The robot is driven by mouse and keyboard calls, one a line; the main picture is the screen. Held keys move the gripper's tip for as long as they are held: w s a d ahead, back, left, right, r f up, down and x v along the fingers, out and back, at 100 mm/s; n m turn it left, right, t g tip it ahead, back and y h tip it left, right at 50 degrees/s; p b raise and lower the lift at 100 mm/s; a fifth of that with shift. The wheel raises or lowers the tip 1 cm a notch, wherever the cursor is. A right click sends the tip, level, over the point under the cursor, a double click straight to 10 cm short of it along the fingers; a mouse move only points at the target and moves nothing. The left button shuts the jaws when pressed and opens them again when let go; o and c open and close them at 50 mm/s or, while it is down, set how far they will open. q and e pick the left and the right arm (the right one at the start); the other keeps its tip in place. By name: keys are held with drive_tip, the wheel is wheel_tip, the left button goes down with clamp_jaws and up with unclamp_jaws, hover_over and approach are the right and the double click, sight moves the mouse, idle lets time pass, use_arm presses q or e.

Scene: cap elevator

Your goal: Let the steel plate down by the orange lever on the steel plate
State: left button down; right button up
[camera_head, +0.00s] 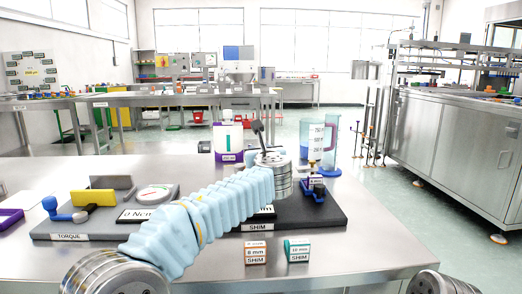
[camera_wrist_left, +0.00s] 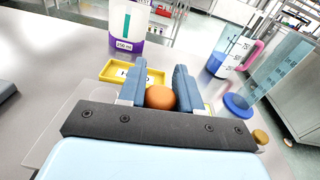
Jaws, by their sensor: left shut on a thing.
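My left arm comes in from the left in a pale blue sleeve, and its wrist hangs over the dark shim base (camera_head: 330,215). In the left wrist view, my left gripper (camera_wrist_left: 160,88) has its two blue fingers shut on a round orange knob (camera_wrist_left: 160,98), the end of the orange lever. The lever's shaft is hidden below the knob and the gripper. I cannot clearly make out the steel plate; the arm and gripper cover most of that fixture. My right gripper is not in view.
Two small boxes, orange 8 mm (camera_head: 256,252) and teal 10 mm (camera_head: 297,250), stand in front of the base. A purple-and-white container (camera_head: 228,141) and a jug of blue liquid (camera_head: 322,146) stand behind. A torque gauge (camera_head: 157,194) sits left. The table's front right is clear.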

use_arm(q)
drive_tip(key=shift+a+r, duration=0.1)
drive_tip(key=c, duration=0.8)
unclamp_jaws()
drive_tip(key=shift+c, duration=0.2)
drive_tip(key=shift+s, duration=0.35)
drive_tip(key=s+d+b, duration=0.2)
drive_tip(key=s, duration=1.1)
drive_tip(key=shift+r+b, duration=0.35)
